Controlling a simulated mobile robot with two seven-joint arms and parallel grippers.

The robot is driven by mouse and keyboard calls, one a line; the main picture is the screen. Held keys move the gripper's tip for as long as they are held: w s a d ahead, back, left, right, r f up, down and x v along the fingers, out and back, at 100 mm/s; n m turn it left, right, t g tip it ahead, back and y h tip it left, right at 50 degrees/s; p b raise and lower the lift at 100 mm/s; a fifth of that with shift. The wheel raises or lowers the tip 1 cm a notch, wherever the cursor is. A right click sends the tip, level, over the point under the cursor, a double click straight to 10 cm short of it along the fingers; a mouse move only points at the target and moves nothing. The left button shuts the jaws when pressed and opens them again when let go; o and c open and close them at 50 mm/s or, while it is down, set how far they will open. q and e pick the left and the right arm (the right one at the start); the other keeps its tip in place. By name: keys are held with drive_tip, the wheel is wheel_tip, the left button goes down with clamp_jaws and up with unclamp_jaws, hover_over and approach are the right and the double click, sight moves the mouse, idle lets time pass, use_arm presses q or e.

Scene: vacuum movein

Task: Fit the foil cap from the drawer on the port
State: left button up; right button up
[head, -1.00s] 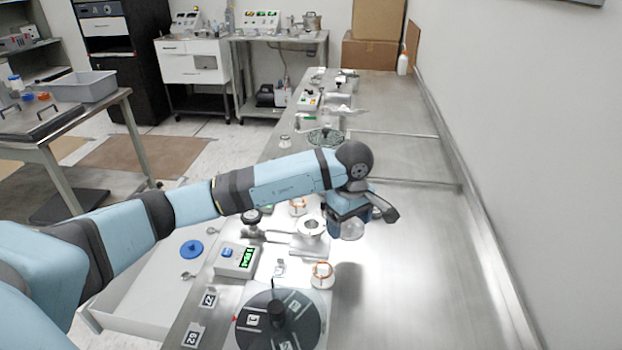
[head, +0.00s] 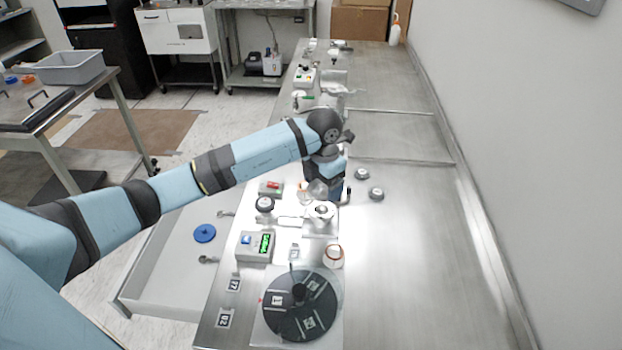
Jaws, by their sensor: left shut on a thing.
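My left gripper (head: 320,184) is shut on a pale, shiny rounded piece (head: 316,191), which looks like the foil cap; the gripper partly hides it. It is just behind the flanged metal port (head: 321,210) in the head view; I cannot tell how high above the bench it is. The port's round opening faces up and looks uncovered. The drawer (head: 150,285) stands open at the left of the bench, with a blue disc (head: 204,233) and small metal clamps (head: 208,260) in it. My right gripper is out of view.
A grey box with a green display (head: 256,246), an orange-ringed piece (head: 334,257) and a black disc with a knob (head: 300,305) stand in front of the port. Two small round metal pieces (head: 376,194) lie to the right.

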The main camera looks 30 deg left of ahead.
sight(322, 213)
use_arm(q)
drive_tip(key=shift+f, duration=0.25)
drive_tip(key=shift+f+b, duration=0.5)
drive_tip(key=shift+f, duration=0.1)
wheel_tip(322, 213, down, 2)
drive_tip(key=shift+f+b, duration=0.2)
drive_tip(key=shift+b, duration=0.55)
drive_tip(key=shift+f+b, duration=0.7)
drive_tip(key=shift+f, duration=0.35)
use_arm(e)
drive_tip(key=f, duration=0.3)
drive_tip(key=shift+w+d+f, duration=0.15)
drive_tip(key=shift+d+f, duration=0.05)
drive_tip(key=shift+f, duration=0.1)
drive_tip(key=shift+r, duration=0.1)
use_arm(q)
drive_tip(key=shift+f+b, duration=0.45)
drive_tip(key=shift+f, duration=0.15)
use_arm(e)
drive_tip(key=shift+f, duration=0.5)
